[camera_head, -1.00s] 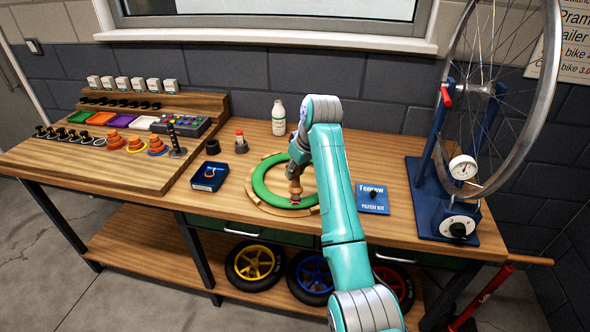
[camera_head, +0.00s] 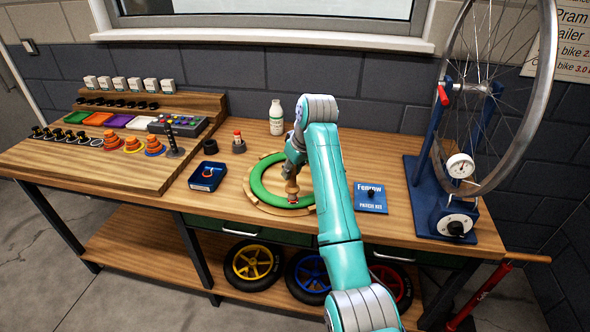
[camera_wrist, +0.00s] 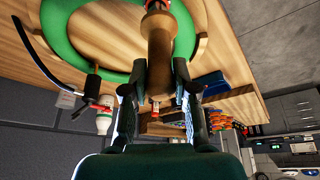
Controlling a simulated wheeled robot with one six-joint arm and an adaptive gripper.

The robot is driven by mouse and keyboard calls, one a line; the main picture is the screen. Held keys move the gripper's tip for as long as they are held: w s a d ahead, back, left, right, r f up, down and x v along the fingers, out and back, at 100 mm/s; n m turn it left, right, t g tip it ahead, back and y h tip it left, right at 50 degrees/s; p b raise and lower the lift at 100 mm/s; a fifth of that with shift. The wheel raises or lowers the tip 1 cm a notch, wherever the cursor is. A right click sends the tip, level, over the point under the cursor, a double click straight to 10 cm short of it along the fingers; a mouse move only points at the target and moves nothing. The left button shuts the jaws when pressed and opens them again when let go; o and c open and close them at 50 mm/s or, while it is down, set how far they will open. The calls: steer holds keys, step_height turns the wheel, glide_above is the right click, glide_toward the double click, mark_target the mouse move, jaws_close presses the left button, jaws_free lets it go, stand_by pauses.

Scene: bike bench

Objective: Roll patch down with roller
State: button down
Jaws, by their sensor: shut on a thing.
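My gripper (camera_head: 292,168) is over the front part of the green ring-shaped tube (camera_head: 262,190) on the bench. In the wrist view my gripper (camera_wrist: 160,75) is shut on the wooden handle of the roller (camera_wrist: 160,45). The roller (camera_head: 292,186) stands roughly upright, its red and metal lower end at the tube's front right. I cannot tell whether it presses on the tube. The tube lies in a round wooden cradle (camera_head: 262,207). The patch is not clearly visible; the roller end covers that spot.
A blue patch kit (camera_head: 370,198) lies right of the ring, close to my arm. A white bottle (camera_head: 276,118) stands behind it. A blue box (camera_head: 208,176) and a red-topped item (camera_head: 238,142) are to the left. A wheel stand (camera_head: 440,200) is at the right.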

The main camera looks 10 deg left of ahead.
steer(key=shift+s+a, duration=0.1)
steer(key=shift+a, duration=0.2)
steer(key=shift+d, duration=0.1)
steer(key=shift+w+d, duration=0.2)
steer(key=shift+d, duration=0.55)
steer(key=shift+a, duration=0.2)
stand_by(0.3)
steer(key=shift+s+a, duration=0.2)
steer(key=shift+a, duration=0.45)
steer(key=shift+r, duration=0.15)
steer(key=shift+r, duration=3.4)
